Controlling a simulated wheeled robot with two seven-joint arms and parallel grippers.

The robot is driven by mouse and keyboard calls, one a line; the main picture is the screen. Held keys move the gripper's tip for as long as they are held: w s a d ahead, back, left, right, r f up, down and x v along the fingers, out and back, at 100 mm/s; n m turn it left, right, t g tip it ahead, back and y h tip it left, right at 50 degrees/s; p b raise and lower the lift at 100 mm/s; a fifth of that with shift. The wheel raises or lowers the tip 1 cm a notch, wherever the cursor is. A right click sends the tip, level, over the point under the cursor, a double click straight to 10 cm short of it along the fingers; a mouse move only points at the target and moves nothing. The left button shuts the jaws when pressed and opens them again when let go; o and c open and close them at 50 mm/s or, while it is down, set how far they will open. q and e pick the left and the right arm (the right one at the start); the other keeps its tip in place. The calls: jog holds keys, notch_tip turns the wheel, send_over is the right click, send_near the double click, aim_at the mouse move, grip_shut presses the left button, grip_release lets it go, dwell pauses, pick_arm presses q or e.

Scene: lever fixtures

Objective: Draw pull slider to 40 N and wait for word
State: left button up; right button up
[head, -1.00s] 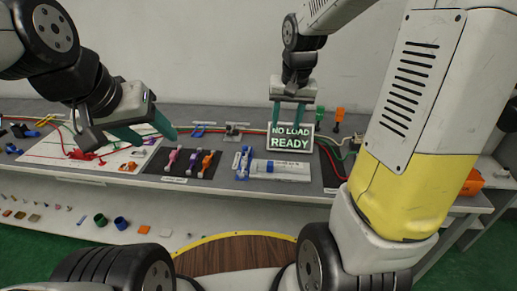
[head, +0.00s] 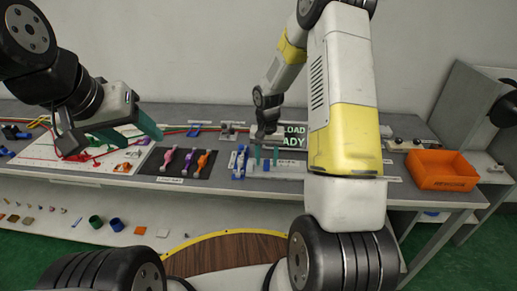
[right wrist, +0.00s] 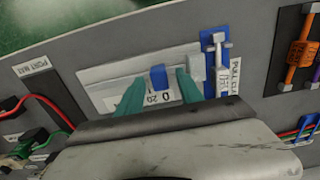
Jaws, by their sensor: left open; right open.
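The pull slider is a pale grey fixture (right wrist: 115,73) with a blue block handle (right wrist: 158,77) and a scale label showing 0 and 20. In the right wrist view my right gripper (right wrist: 160,92) is open, its teal fingers on either side of the blue handle, not closed on it. In the head view my right gripper (head: 266,156) is low over the slider and hides part of it. A display (head: 293,138) behind it is partly hidden by my right arm; "LOAD" and "ADY" show. My left gripper (head: 135,133) is open and empty above the bench at left.
A blue fixture (right wrist: 216,65) with a white cross handle stands right beside the slider. Pink, purple and orange levers (head: 185,162) sit on a black mat to the left. An orange bin (head: 441,170) stands at the bench's right end. Red and green cables (right wrist: 42,125) lie near the slider.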

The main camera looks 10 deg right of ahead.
aim_at(275, 170)
jog(key=shift+f, duration=0.75)
grip_shut()
jog(key=shift+s+d, duration=0.25)
jog(key=shift+d, duration=0.6)
jog(key=shift+s+d, duration=0.25)
jog(key=shift+d, duration=0.55)
grip_release()
jog(key=shift+a, duration=0.1)
jog(key=shift+r, duration=0.15)
notch_tip(275, 170, up, 8)
jog(key=shift+f, duration=0.2)
